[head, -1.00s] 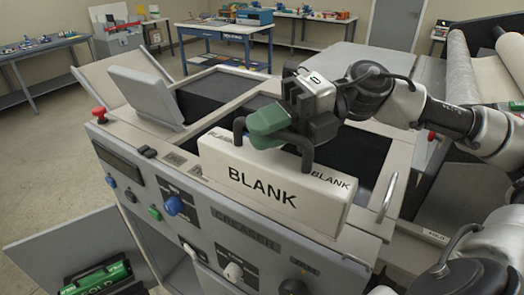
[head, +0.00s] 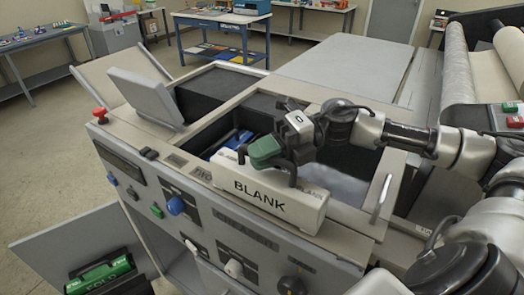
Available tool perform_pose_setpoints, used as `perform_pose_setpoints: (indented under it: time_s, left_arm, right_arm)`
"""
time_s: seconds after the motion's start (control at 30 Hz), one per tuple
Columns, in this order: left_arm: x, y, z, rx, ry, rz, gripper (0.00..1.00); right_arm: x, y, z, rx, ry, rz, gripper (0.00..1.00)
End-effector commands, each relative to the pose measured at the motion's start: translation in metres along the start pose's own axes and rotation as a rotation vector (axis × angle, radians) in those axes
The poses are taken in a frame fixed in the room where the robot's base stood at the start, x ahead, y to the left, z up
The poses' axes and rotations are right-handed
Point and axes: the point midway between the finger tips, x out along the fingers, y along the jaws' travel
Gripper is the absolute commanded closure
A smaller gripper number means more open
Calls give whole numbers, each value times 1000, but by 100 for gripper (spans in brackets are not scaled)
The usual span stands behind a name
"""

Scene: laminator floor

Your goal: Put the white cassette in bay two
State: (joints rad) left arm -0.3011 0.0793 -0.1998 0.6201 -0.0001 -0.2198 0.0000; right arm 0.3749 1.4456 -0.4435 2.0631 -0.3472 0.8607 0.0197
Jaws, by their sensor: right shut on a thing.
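The white cassette (head: 262,192), lettered BLANK, has a dark handle (head: 293,172) on top. My right gripper (head: 281,158), with a green finger part, is shut on that handle from above. The cassette lies along the front rim of the open bay marked TWO (head: 203,174). Its lower edge is at the rim, and I cannot tell how far it is inside. Something blue (head: 236,140) shows in the bay behind the cassette's left end. My left gripper is not in view.
Left of this bay is another open dark bay (head: 212,92) with a raised grey lid (head: 147,97). The front panel carries knobs, and a red button (head: 100,115) stands at its left corner. A green cassette (head: 100,275) lies low at the left by an open door.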

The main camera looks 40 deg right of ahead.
Motion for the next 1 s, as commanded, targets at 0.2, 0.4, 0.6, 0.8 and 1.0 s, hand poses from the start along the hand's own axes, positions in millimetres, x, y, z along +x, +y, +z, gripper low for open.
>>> perform_pose_setpoints:
  time_s: [0.2, 0.4, 0.6, 0.8, 1.0]
  left_arm:
    - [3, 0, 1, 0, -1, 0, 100]
    - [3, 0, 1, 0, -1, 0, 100]
    - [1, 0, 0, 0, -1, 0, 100]
    - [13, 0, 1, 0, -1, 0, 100]
    - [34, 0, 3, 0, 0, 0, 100]
  right_arm:
    - [0, -2, 0, 0, 0, 0, 75]
    - [0, -2, 0, 0, 0, 0, 60]
    - [0, 0, 0, 0, 0, 0, 60]
    - [-16, -6, 0, 5, -3, -8, 60]
    - [-48, -7, 0, 4, -2, -11, 60]
